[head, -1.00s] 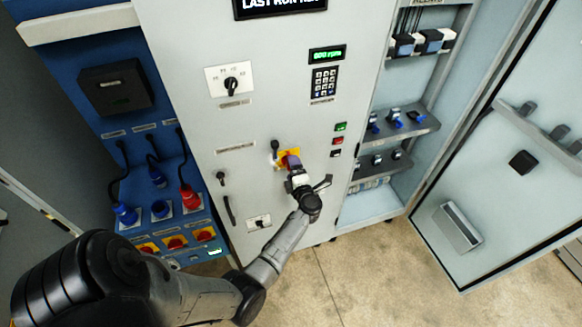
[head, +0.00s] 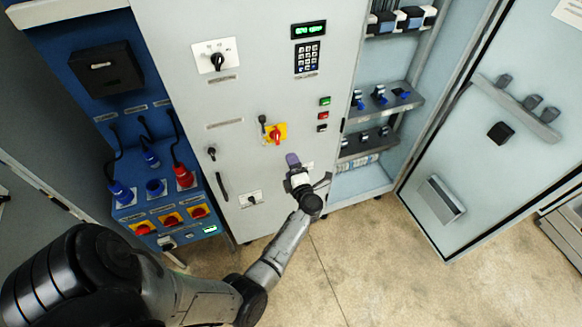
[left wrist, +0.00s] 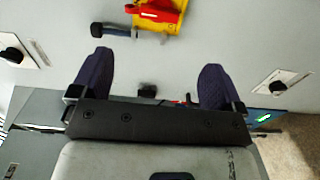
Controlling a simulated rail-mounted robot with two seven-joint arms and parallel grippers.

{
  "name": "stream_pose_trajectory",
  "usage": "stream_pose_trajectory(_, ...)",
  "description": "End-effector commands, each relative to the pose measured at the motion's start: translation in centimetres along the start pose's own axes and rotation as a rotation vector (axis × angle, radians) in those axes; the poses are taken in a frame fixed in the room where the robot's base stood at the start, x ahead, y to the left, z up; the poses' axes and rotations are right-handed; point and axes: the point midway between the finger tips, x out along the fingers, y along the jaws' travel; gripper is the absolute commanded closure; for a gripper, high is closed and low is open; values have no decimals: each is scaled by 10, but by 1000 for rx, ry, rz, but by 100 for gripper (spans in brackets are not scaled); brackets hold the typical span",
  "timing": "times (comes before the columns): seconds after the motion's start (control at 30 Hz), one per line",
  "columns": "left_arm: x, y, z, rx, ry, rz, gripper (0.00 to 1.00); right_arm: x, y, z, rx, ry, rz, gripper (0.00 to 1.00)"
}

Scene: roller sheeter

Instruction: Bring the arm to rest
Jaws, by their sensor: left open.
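My left gripper (head: 294,168) is in front of the grey cabinet door (head: 240,110), low and right of the red rotary switch on its yellow plate (head: 275,134). In the left wrist view its two dark fingers (left wrist: 153,85) are spread apart with nothing between them. The red switch handle (left wrist: 160,12) shows at the top of that view, beyond the fingertips and apart from them. My right gripper is in neither view.
The cabinet door carries a black selector (head: 216,60), a keypad (head: 307,57) and green and red buttons (head: 324,108). A blue socket panel (head: 150,150) stands left. An open cabinet with shelves (head: 385,110) and its swung door (head: 490,120) are right. Floor (head: 380,270) in front is clear.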

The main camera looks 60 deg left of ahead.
Motion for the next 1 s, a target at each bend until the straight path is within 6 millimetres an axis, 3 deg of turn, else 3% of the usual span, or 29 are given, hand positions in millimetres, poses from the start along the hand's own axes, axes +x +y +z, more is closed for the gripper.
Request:
stream_pose_trajectory(0.77, 0, 0, 0, 4, 0, 0, 6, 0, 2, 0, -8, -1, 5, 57)
stream_pose_trajectory(0.87, 0, -1, 7, 11, -45, -5, 6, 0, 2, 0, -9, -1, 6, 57)
stream_pose_trajectory(1.0, -4, -2, 38, 39, -236, -10, 6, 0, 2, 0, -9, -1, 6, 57)
